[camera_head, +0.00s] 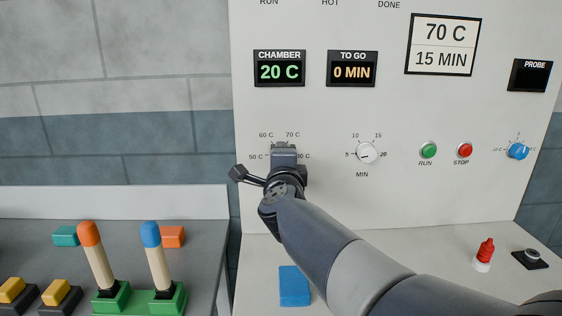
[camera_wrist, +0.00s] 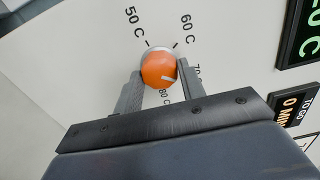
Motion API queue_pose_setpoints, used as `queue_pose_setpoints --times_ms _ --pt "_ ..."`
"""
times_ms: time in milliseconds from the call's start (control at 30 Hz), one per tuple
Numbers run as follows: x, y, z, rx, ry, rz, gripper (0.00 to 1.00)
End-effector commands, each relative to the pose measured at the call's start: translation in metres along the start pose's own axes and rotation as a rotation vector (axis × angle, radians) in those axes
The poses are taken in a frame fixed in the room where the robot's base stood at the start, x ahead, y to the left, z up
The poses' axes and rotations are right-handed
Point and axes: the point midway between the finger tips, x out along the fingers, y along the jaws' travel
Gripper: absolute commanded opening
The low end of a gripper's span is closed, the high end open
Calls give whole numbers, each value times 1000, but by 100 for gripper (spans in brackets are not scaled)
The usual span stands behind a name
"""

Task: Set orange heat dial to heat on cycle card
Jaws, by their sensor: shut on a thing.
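The orange heat dial (camera_wrist: 158,69) sits between the two fingers of my gripper (camera_wrist: 160,90) in the wrist view. The fingers are shut on its sides. Labels 50 C, 60 C, 70 and 80 C surround it, the last two partly covered by a finger. A short white mark shows on the dial's lower right; I cannot tell exactly which label it points at. In the head view my gripper (camera_head: 284,150) hides the dial. The cycle card (camera_head: 442,45) reads 70 C and 15 MIN.
The CHAMBER display (camera_head: 279,69) reads 20 C and the TO GO display (camera_head: 352,69) reads 0 MIN. The white MIN dial (camera_head: 367,153), green RUN button (camera_head: 428,150), red STOP button (camera_head: 464,150) and blue dial (camera_head: 518,151) lie right of my gripper.

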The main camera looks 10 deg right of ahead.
Motion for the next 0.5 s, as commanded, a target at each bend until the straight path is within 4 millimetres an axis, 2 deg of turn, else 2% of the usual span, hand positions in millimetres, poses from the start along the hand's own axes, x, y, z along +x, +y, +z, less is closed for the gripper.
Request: queue_pose_setpoints --times_ms 333,367,500 --pt "0 1 0 1 -1 3 15" --pt "0 1 0 1 -1 3 40" --pt "0 1 0 1 -1 2 52"
